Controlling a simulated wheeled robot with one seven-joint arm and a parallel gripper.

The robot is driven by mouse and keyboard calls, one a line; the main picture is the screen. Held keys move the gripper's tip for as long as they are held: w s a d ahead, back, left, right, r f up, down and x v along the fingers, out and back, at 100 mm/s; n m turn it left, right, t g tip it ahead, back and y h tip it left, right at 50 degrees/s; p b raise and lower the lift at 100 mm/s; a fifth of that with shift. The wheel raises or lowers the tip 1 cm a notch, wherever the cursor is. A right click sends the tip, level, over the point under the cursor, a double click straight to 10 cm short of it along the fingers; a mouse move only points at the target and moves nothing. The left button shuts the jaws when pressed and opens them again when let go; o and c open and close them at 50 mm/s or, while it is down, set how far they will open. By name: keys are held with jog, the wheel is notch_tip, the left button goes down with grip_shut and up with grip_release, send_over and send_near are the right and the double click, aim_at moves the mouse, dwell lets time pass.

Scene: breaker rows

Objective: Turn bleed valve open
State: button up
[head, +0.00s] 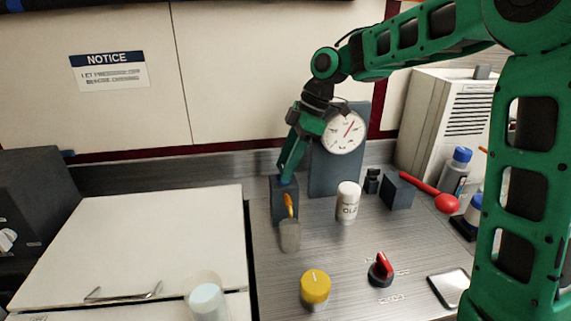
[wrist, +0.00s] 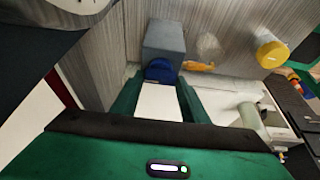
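In the wrist view the blue knob (wrist: 160,70) lies just beyond my fingertips, with the yellow lever (wrist: 198,66) beside the box. No readable label shows which part is the bleed valve. My gripper (head: 287,174) points down at the top of the box. Its green fingers stand apart on either side of the blue knob, with a white area showing between them. Whether they touch the knob is hard to tell.
A gauge panel (head: 322,174) stands right of the box. A white bottle (head: 347,203), a yellow knob (head: 315,288) and a red-handled knob (head: 381,268) are on the bench. A red lever (head: 420,187) juts out at right. A white cabinet (head: 130,240) is at left.

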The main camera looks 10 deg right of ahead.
jog(key=shift+m, duration=0.3)
jog(key=m+t, duration=0.1)
jog(key=m, duration=0.2)
jog(key=shift+r+m+t, duration=0.1)
jog(key=shift+m+t, duration=0.3)
jog(key=m, duration=0.2)
jog(key=m+t+h, duration=0.1)
jog(key=m, duration=0.1)
jog(key=shift+s+a+m, duration=0.1)
jog(key=shift+s+m, duration=0.05)
jog(key=shift+m, duration=0.15)
jog(key=m, duration=0.2)
jog(key=m+t+h, duration=0.1)
jog(key=m, duration=0.1)
jog(key=shift+a+h, duration=0.15)
jog(key=shift+h, duration=0.15)
jog(key=shift+a+m+t+h, duration=0.15)
jog(key=shift+m+h, duration=0.3)
jog(key=shift+m, duration=0.8)
jog(key=shift+d+m+t+h, duration=0.1)
jog(key=shift+m+t+h, duration=0.25)
jog(key=shift+m, duration=0.9)
jog(key=o, duration=1.1)
jog(key=shift+s, duration=0.1)
jog(key=shift+c, duration=0.2)
